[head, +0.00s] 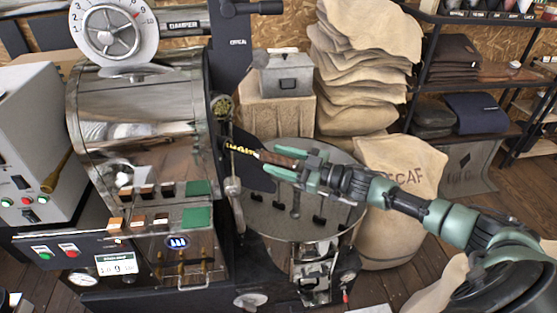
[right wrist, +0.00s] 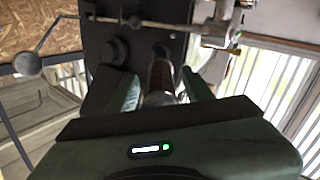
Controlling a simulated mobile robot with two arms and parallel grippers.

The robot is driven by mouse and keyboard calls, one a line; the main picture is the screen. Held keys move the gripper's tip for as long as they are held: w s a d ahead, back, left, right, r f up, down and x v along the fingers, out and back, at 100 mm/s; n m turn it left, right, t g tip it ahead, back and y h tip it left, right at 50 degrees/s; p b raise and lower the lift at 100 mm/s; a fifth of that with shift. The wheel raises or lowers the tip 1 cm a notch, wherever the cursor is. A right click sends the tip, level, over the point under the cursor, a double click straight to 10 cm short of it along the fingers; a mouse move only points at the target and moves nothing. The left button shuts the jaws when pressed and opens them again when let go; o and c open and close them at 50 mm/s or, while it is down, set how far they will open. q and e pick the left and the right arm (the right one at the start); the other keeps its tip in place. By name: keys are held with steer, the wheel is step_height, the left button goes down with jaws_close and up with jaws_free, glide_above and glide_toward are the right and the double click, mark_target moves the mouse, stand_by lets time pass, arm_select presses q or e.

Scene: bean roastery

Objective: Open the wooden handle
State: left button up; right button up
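The wooden handle (head: 277,158) is a short brown grip on the front of the roaster, beside a black and yellow label. In the right wrist view the wooden handle (right wrist: 161,78) points toward the camera, below a dark metal plate. My right gripper (head: 291,165) reaches in from the right, with its green fingers on either side of the handle. In the right wrist view the fingers of my right gripper (right wrist: 161,88) stand apart, with a narrow gap seeming to show on each side of the handle. My left gripper is not in view.
The steel roaster drum (head: 140,120) stands at left. The round cooling tray (head: 270,222) lies below my right gripper. A grey metal box (head: 286,75) and stacked burlap sacks (head: 362,60) are behind. A full sack (head: 400,175) stands behind my right arm. A shelf rack (head: 470,70) is at right.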

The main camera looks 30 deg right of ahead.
mark_target(298, 166)
steer(key=shift+s+d+f, duration=0.1)
steer(key=shift+s, duration=0.1)
steer(key=shift+b+v, duration=1.1)
steer(key=shift+v, duration=2.6)
steer(key=shift+c, duration=0.3)
